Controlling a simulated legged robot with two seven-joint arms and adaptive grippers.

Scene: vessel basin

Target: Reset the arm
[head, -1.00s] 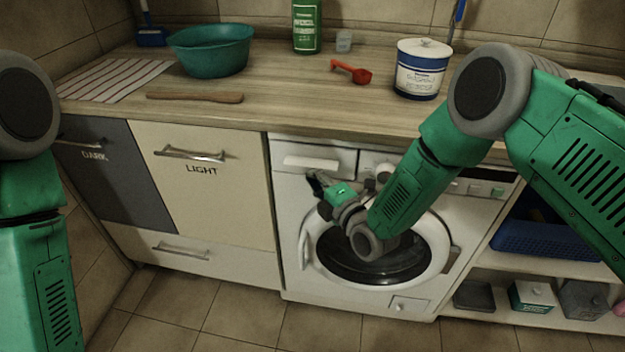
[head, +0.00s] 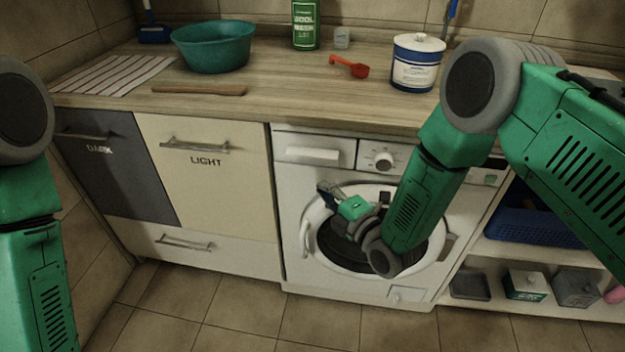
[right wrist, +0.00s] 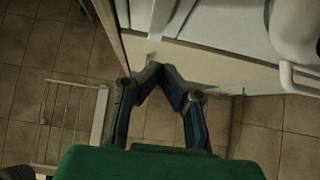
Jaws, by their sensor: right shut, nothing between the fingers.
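My right gripper (head: 326,192) is in front of the upper left of the washing machine's round door (head: 437,258), pointing up and left. In the right wrist view my right gripper (right wrist: 158,70) shows its two dark fingers meeting at the tips, with nothing between them. My right arm covers part of the machine's front and door. My left arm comes in at the left edge, and its gripper is out of view.
The wooden counter (head: 300,90) holds a teal basin (head: 213,48), a red scoop (head: 350,67), a wooden stick (head: 199,90), a green bottle (head: 305,25) and a white-blue tub (head: 416,63). Drawers marked DARK (head: 100,165) and LIGHT (head: 205,185) are closed. A blue basket (head: 530,222) sits on the right shelf.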

